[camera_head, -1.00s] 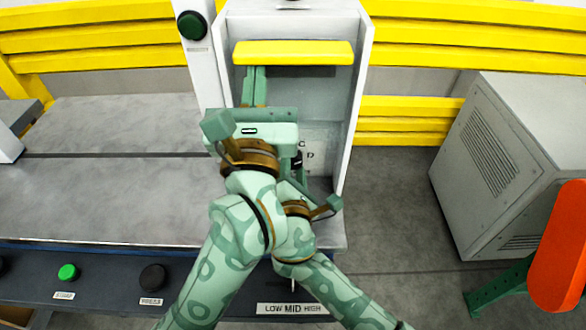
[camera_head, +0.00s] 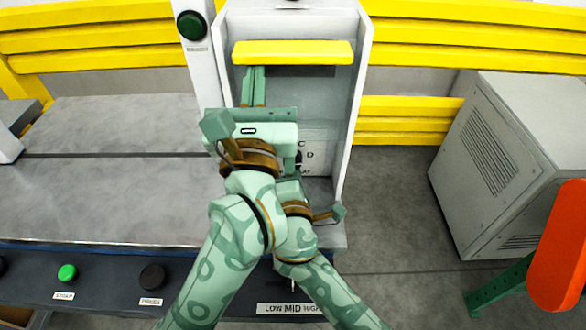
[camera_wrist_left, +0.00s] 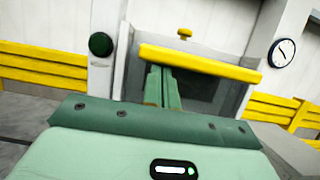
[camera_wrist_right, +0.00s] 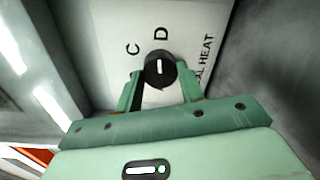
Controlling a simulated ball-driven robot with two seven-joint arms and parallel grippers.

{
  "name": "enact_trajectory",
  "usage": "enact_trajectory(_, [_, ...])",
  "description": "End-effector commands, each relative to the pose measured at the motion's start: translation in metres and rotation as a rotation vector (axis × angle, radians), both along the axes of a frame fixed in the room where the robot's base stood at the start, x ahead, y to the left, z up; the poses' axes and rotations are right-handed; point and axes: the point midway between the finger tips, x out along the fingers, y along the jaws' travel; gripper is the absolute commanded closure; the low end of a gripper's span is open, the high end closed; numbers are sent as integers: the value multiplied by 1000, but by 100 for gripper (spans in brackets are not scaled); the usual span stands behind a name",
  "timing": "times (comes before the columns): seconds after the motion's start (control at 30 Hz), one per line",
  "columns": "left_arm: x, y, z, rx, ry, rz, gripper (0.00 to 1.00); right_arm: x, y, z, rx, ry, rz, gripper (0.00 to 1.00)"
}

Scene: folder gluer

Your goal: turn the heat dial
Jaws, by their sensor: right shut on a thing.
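The heat dial (camera_wrist_right: 160,67) is a round black knob with a white pointer mark on a white panel in the right wrist view. The letters C and D stand beside it, and the mark points toward the D. My right gripper (camera_wrist_right: 157,88) has its fingers on either side of the dial and is shut on it. In the head view the dial (camera_head: 298,160) shows only partly behind my arms, and the right fingers are mostly hidden. My left gripper (camera_wrist_left: 163,86) has its fingers together, with the tips at the lower edge of the yellow bar (camera_wrist_left: 200,64).
The white cabinet's side wall (camera_head: 354,100) stands close right of my arms. A dark green button (camera_head: 192,25) is on the post at left. A grey table (camera_head: 110,200) lies left, and a grey vented box (camera_head: 500,165) stands right.

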Motion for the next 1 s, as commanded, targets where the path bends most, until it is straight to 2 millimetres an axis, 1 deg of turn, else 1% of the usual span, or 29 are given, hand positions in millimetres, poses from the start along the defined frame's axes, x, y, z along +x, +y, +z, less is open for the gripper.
enact_trajectory(0.17, [0,0,1,0,-2,1,100,0,-1,-2,-3,3,-3,84])
enact_trajectory(0.2, [0,0,1,0,-2,1,100,0,-1,-2,-3,3,-3,56])
enact_trajectory(0.27, [0,0,1,0,-2,0,100,0,-1,-2,-3,3,-3,40])
enact_trajectory(0.53, [0,0,1,0,-2,0,100,-1,-1,-1,-2,2,-1,40])
enact_trajectory(0.67, [0,0,1,0,-2,0,100,-10,-1,-1,-2,2,0,40])
enact_trajectory(0.77, [0,0,1,0,-2,0,100,-29,-1,-1,-1,5,-1,40])
enact_trajectory(1.0, [0,0,1,0,-2,0,100,-86,-2,0,-2,6,-2,40])
